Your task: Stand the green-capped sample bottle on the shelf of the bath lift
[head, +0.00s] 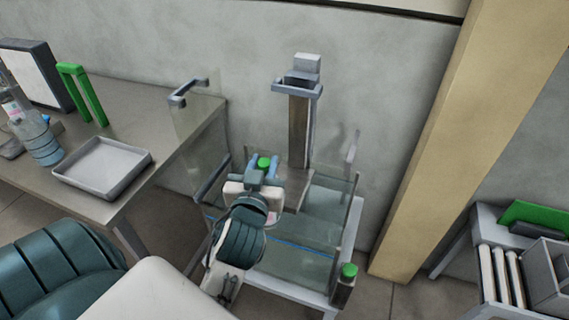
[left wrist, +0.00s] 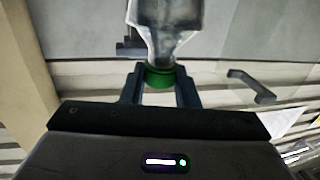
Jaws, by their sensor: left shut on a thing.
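The sample bottle shows its green cap (head: 264,163) between the fingers of my left gripper (head: 262,170). In the left wrist view its clear body (left wrist: 170,25) extends away from the fingers, which are shut on the green cap (left wrist: 160,78). In the head view, my gripper and wrist hide most of the bottle. The bath lift has an upright column (head: 299,125) at the back of a glass-walled tank (head: 290,255). My left gripper is over the tank, in front and left of the column. The lift's shelf is largely hidden, and contact with it cannot be told. My right gripper is not in view.
A bench at left holds a grey tray (head: 103,167), a large clear bottle (head: 38,135) and a green frame (head: 83,93). A beige pillar (head: 430,130) stands right of the tank.

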